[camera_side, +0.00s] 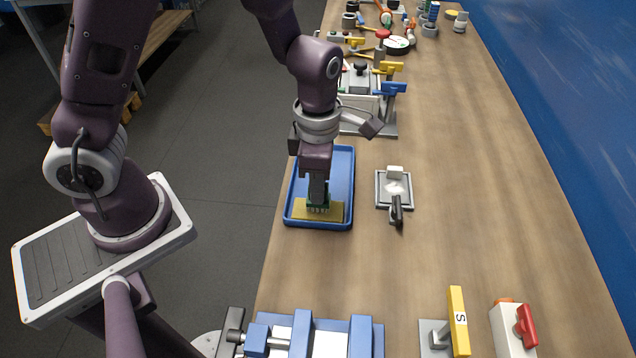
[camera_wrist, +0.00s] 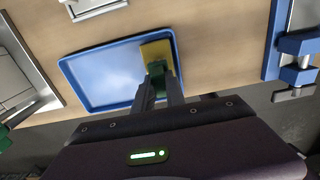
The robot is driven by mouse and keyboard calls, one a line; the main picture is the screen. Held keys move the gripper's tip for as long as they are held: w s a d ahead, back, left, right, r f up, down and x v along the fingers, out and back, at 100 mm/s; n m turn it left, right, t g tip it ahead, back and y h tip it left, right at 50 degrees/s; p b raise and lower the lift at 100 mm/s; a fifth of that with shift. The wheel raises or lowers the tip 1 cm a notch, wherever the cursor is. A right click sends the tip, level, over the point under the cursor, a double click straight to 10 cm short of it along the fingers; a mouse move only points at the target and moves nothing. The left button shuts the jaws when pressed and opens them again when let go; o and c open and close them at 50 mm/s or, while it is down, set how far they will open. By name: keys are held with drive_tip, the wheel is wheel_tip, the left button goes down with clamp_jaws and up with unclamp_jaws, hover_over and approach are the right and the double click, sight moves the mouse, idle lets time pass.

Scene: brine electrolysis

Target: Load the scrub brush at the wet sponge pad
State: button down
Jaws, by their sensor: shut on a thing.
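The wet sponge pad (camera_side: 332,212) is a yellow slab lying in the near end of a blue tray (camera_side: 349,165). It also shows in the wrist view (camera_wrist: 158,48) at the tray's right corner. My gripper (camera_side: 317,196) points down over the pad. It is shut on the scrub brush (camera_side: 310,210), of which green parts show between and below the fingers. In the wrist view the brush (camera_wrist: 156,70) is green at the fingertips, over the pad's edge. The brush's lower end is at or just above the pad; I cannot tell if they touch.
A grey plate with a white block and a dark handle (camera_side: 396,190) sits right of the tray.

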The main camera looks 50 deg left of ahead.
drive_tip(key=shift+f, duration=0.55)
idle(1.1)
drive_tip(key=shift+r, duration=3.55)
drive_tip(key=w+a+f+m, duration=0.1)
drive_tip(key=w+a+m, duration=0.2)
drive_tip(key=m, duration=1)
drive_tip(key=w+a+f+m, duration=0.1)
drive_tip(key=a+m, duration=0.6)
drive_tip(key=m, duration=0.7)
drive_tip(key=shift+w+a, duration=0.25)
drive_tip(key=shift+w, duration=0.65)
